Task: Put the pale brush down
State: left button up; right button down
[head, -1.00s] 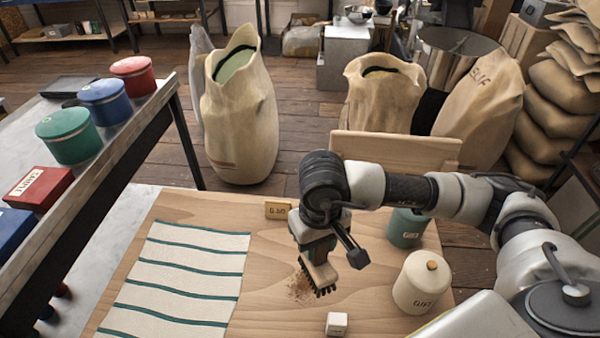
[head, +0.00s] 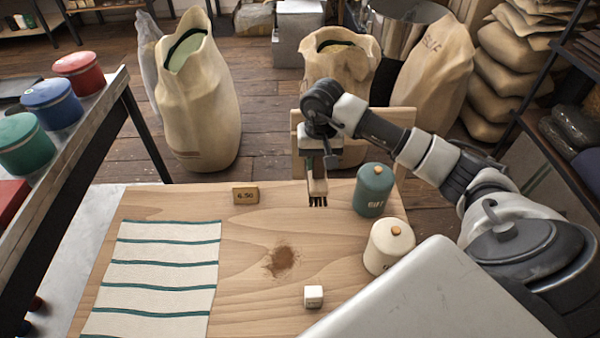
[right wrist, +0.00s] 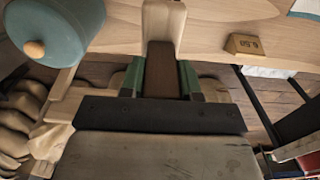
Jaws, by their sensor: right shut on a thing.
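My right gripper (head: 317,158) is shut on the pale brush (head: 318,185), whose dark bristles point down near the far edge of the wooden table (head: 240,310). I cannot tell whether the bristles touch the wood. In the right wrist view the brush's pale body (right wrist: 164,20) sticks out past the green fingers of the gripper (right wrist: 162,75). A patch of brown grounds (head: 282,261) lies on the table, apart from the brush and nearer to me. My left gripper is not in view.
A teal canister (head: 374,190) and a cream canister (head: 388,250) stand right of the brush. A small price sign (head: 245,195) is to its left. A striped cloth (head: 160,275) covers the table's left; a white cube (head: 313,296) sits in front. Bare wood surrounds the grounds.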

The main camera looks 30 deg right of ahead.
jog(key=w+a+f+p, duration=0.1)
jog(key=w+a+f, duration=0.1)
jog(key=w+f, duration=0.2)
notch_tip(320, 180, down, 3)
jog(key=shift+w+a+r, duration=0.1)
jog(key=shift+w+a, duration=0.05)
jog(key=c, duration=1.3)
grip_release()
jog(key=shift+f, duration=0.25)
jog(key=o, duration=0.5)
jog(key=shift+r, duration=0.1)
